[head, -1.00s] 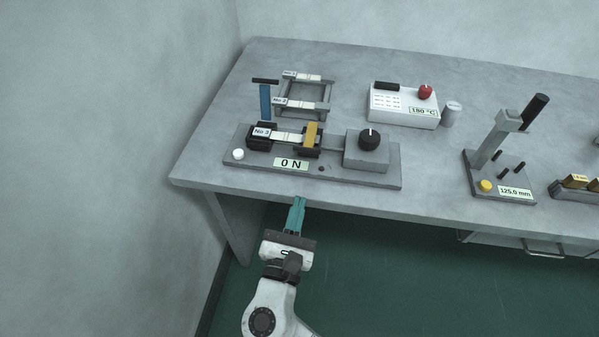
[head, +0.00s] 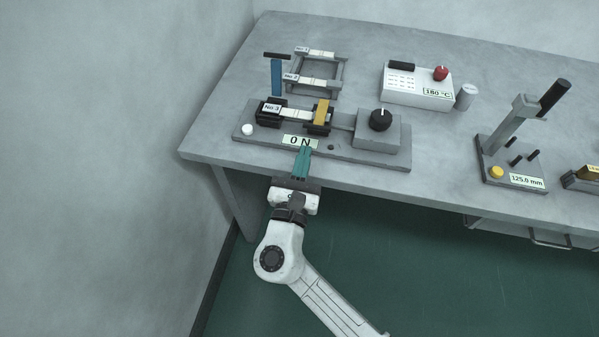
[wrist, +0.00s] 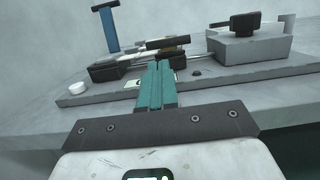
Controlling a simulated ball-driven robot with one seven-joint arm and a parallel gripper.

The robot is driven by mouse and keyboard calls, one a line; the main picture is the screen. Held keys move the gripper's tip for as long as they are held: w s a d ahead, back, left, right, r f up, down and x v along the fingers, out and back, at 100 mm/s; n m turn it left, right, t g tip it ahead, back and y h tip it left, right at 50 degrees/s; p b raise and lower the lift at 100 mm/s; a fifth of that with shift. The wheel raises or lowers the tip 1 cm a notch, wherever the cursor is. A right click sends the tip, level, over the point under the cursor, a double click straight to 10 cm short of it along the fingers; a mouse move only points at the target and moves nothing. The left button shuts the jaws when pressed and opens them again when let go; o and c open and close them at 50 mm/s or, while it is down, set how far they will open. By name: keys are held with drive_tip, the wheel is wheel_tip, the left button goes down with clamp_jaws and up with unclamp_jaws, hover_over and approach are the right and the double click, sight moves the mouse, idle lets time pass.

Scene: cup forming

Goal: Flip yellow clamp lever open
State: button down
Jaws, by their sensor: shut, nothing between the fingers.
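The yellow clamp lever (head: 322,111) lies over the right-hand dark clamp block (head: 318,128) of the tester on the bench. In the wrist view the lever (wrist: 172,42) shows edge-on, just beyond my fingertips. A white strip labelled No 3 (head: 294,113) spans from the left clamp block (head: 270,113) to the right one. A blue lever with a dark bar (head: 277,76) stands upright at the left clamp. My gripper (head: 303,150) is shut and empty, with teal fingers in front of the 0 N display, which it partly covers. It also shows in the wrist view (wrist: 160,66).
The tester's base plate (head: 240,137) carries a white button (head: 247,130) and a block with a black knob (head: 380,120). Behind stands a rack with strips (head: 342,76). A 180 °C box (head: 415,88) and a 125.0 mm press (head: 515,135) stand right.

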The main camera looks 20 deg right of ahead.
drive_tip(key=shift+x, duration=1.7)
drive_tip(key=shift+r, duration=0.2)
drive_tip(key=shift+r+p, duration=0.3)
drive_tip(key=shift+p, duration=0.25)
